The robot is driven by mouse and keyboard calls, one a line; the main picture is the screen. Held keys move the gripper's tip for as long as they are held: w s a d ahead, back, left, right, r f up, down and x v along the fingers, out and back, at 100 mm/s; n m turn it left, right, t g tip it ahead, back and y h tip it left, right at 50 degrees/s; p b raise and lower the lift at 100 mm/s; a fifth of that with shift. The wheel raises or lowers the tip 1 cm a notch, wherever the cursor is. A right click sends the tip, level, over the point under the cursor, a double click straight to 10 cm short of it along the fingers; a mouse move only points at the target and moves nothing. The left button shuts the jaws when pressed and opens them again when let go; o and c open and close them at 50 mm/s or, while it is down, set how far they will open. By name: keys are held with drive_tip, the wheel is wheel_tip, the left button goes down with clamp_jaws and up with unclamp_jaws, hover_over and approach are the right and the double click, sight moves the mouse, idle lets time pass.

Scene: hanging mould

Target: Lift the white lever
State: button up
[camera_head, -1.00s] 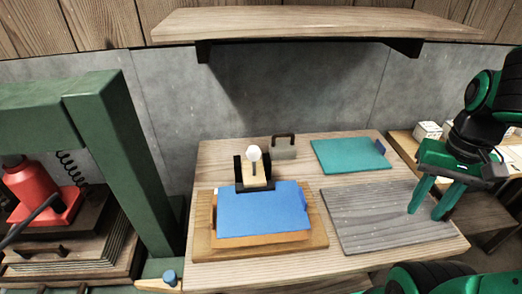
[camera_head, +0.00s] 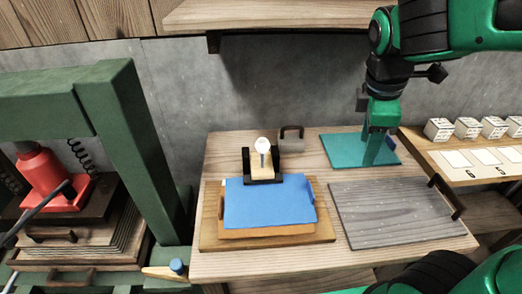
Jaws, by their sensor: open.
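The white lever is a thin rod topped by a round white knob (camera_head: 262,144). It stands upright in a small black bracket (camera_head: 247,166) at the back edge of a blue sheet (camera_head: 265,203). My gripper (camera_head: 376,158) points down over the teal mat (camera_head: 340,150), to the right of the lever and well apart from it. It is open and empty. The fingers are seen nearly edge-on, so the gap between them hardly shows.
The blue sheet lies on a wooden mould on a board (camera_head: 208,235). A grey block with a dark handle (camera_head: 291,140) stands between lever and teal mat. A grey wooden board with a handle (camera_head: 390,212) lies at right. A green press frame (camera_head: 125,150) stands at left.

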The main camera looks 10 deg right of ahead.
drive_tip(key=w+a+r+n+t, duration=0.1)
drive_tip(key=w+a+n, duration=0.1)
drive_tip(key=a+n, duration=0.35)
drive_tip(key=w+a+r+n, duration=0.1)
drive_tip(key=a+r+n, duration=0.1)
drive_tip(key=a+n, duration=0.35)
drive_tip(key=n+t+y, duration=0.1)
drive_tip(key=n, duration=0.7)
approach(261, 151)
drive_tip(key=w+x, duration=0.1)
drive_tip(key=x, duration=1.1)
drive_tip(key=shift+d, duration=0.15)
clamp_jaws()
drive_tip(key=shift+r, duration=0.1)
